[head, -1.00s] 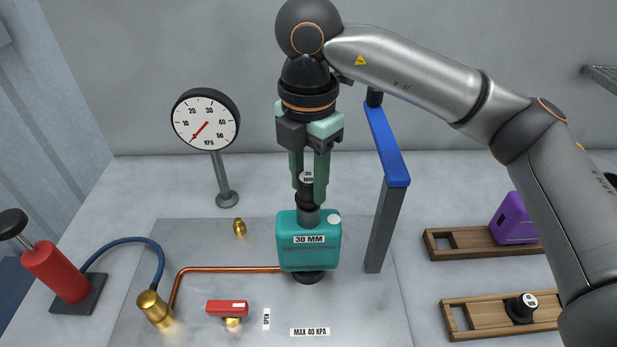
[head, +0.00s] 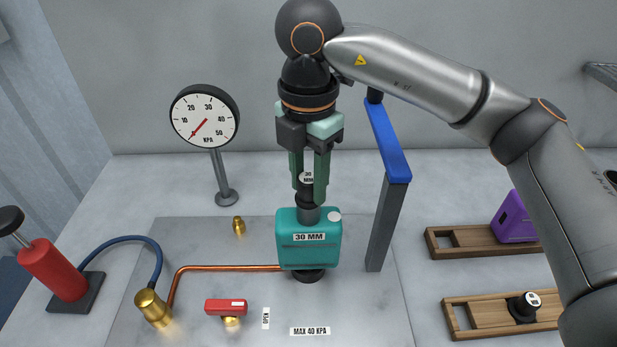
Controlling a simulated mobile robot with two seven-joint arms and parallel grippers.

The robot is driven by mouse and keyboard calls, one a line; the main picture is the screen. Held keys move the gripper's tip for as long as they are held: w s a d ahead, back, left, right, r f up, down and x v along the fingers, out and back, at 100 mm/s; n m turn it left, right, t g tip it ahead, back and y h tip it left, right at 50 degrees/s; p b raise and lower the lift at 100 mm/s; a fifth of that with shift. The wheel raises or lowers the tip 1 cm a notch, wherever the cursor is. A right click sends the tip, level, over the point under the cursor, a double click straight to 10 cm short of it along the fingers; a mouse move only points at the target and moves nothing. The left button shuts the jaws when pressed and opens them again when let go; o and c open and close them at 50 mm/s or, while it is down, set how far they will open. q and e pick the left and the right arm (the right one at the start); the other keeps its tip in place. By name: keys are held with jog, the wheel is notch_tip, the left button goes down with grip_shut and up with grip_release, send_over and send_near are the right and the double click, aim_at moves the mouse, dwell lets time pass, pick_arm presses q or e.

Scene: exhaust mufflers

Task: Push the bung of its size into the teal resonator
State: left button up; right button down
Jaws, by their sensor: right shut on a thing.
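The teal resonator (head: 309,250), labelled 30 MM, stands upright on a dark round foot on the metal plate. A grey neck (head: 307,217) rises from its top. My right gripper (head: 307,185) comes down from above and is shut on a black bung (head: 306,197) with a round 30 MM tag. The bung is upright, directly over the neck, and its lower end meets the neck. How deep it sits inside cannot be told. My left gripper is not in view.
A gauge (head: 204,117) reads low in its scale. A blue-topped post (head: 388,180) stands close right of the resonator. A copper pipe (head: 230,268), red valve (head: 226,307) and red pump (head: 55,270) are at left. Wooden racks hold a purple resonator (head: 514,220) and another black bung (head: 523,306).

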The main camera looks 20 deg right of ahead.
jog(key=shift+f, duration=0.2)
jog(key=shift+c, duration=2)
grip_release()
notch_tip(320, 180, up, 13)
jog(key=shift+f+p, duration=0.2)
jog(key=shift+p, duration=0.2)
